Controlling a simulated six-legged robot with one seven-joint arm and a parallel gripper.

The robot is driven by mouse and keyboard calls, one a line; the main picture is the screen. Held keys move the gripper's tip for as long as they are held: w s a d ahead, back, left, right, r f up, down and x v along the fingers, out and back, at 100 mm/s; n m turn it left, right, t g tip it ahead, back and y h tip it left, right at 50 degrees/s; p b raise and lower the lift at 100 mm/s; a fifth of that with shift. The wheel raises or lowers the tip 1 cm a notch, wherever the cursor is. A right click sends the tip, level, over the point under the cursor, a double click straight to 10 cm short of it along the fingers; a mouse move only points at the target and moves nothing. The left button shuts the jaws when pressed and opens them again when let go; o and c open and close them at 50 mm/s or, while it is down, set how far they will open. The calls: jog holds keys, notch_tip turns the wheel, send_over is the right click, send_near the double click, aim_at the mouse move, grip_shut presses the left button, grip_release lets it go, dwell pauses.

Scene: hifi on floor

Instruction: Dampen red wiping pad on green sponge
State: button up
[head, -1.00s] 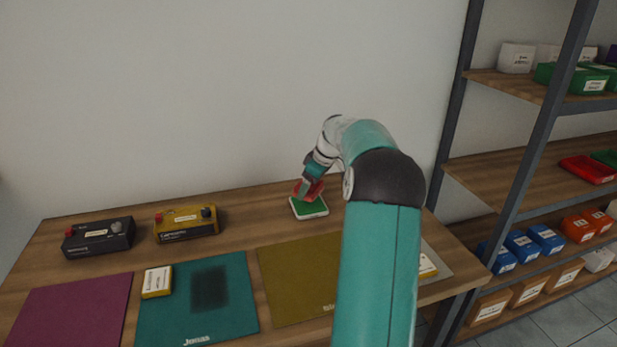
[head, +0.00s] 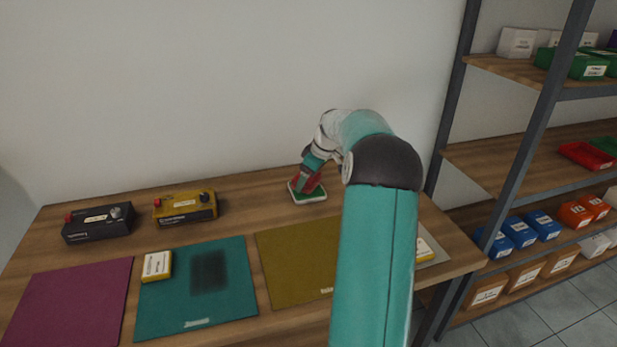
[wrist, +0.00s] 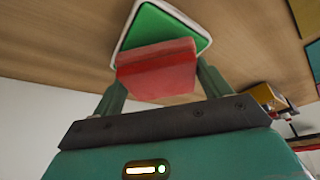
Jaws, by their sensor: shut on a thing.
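The green sponge (head: 315,197) lies in a white tray (head: 298,200) on the bench, near the wall. My gripper (head: 308,184) is over it, tilted, and shut on the red wiping pad (head: 306,181). In the wrist view the red pad (wrist: 157,70) sits between the two fingers of my gripper (wrist: 160,83). The pad overlaps the near part of the green sponge (wrist: 158,27) inside the white-rimmed tray (wrist: 122,47). The pad appears to touch the sponge, but the contact itself is hidden.
Black (head: 98,225) and yellow (head: 186,207) devices stand at the back left. Purple (head: 75,307), teal (head: 230,305) and olive (head: 292,265) mats lie in front; the teal one has a dark smudge. A small yellow-and-white box (head: 157,266) rests on it. Shelving (head: 520,165) stands right.

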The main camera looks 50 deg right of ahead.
jog(key=shift+f, duration=0.6)
dwell(1.3)
jog(key=shift+r, duration=0.1)
jog(key=shift+r, duration=3.45)
